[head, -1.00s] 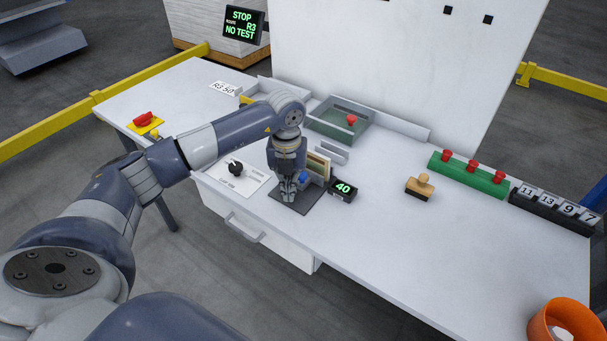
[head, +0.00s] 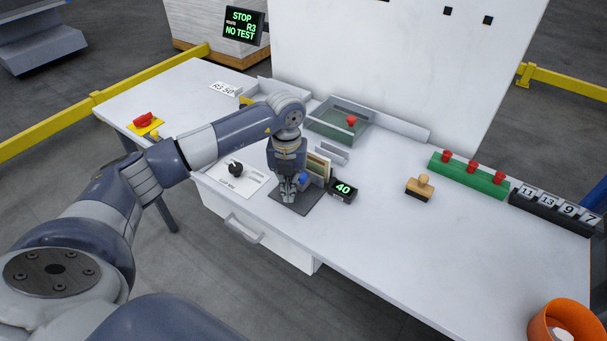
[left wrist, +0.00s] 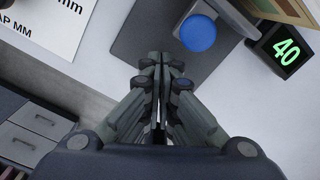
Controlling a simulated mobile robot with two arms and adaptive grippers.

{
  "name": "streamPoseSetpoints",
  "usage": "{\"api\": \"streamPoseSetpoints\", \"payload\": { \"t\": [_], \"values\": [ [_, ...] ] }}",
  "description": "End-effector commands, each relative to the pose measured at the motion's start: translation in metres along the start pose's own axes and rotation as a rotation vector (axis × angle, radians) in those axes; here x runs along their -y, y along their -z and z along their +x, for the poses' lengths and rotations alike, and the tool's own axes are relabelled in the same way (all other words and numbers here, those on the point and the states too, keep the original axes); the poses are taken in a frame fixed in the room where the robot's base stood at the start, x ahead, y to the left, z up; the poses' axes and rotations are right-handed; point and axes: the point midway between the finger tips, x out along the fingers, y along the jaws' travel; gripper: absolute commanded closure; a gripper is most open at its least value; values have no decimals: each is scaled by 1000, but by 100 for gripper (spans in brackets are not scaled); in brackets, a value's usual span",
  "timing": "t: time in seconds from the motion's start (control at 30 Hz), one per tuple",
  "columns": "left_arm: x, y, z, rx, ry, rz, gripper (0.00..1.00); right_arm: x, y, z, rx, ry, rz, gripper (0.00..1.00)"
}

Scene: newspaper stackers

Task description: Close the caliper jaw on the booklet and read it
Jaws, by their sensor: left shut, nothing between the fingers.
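My left gripper (head: 289,196) is shut and empty, low over the dark base plate (head: 296,205) of the caliper. The booklet (head: 319,166) stands upright behind the jaw, partly hidden by my gripper. The display (head: 342,189) beside it reads 40 in green; it also shows in the left wrist view (left wrist: 285,49). My right gripper is out of view.
A dial on a white card (head: 236,169) lies left of the caliper. A wooden stamp (head: 420,186), a green block with red knobs (head: 467,178) and numbered tiles (head: 555,208) stand to the right.

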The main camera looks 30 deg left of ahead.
Motion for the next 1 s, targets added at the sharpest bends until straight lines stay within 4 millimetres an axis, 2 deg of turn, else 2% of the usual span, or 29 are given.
{"api": "streamPoseSetpoints", "payload": {
  "t": [1.0],
  "values": [
    [0,0,19,-1,0,0,100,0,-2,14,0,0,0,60]
  ]
}}
